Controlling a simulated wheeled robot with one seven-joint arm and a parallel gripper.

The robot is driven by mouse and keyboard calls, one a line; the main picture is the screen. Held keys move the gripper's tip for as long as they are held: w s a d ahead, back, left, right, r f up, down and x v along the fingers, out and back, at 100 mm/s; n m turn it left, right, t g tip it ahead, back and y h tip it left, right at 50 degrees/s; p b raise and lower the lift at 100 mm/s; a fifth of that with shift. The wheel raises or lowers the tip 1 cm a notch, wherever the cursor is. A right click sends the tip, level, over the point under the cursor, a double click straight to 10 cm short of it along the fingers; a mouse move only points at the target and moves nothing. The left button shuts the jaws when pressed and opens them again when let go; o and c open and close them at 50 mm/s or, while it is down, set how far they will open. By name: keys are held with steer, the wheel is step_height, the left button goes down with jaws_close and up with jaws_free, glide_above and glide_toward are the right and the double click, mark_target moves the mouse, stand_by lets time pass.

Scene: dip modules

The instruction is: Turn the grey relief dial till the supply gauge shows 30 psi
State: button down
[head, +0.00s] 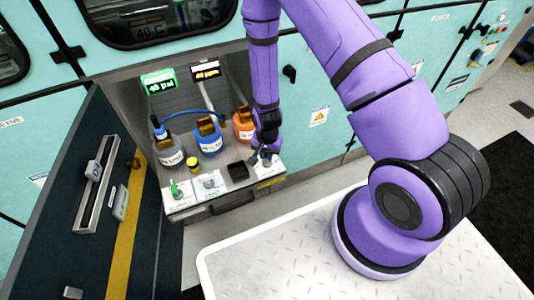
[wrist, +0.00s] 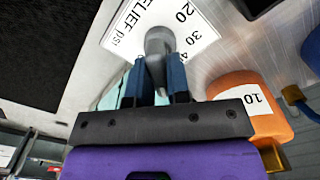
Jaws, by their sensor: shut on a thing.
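The grey relief dial (wrist: 158,42) stands on a white plate (wrist: 128,28) printed "RELIEF (psi)", with 20, 30 and part of a further number visible. My gripper (wrist: 155,68) is shut on the dial, one blue-grey finger on each side. The fingers hide part of the dial, and I cannot tell which mark it points at. In the head view my gripper (head: 264,156) is at the right end of the bench panel. A green-lit gauge (head: 158,82) at the back left reads about 45 psi; its small digits are slightly blurred.
An amber display (head: 205,71) reads in ppm. A green valve handle (head: 175,189) and another knob (head: 209,183) sit at left. A dark open door (head: 95,225) stands left.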

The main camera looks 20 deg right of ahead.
steer(key=n, duration=0.6)
steer(key=shift+n, duration=0.3)
steer(key=n, duration=0.5)
steer(key=shift+n, duration=0.7)
steer(key=c, duration=1.1)
jaws_free()
steer(key=shift+r, duration=0.15)
step_height(320, 180, up, 10)
steer(key=shift+r, duration=0.25)
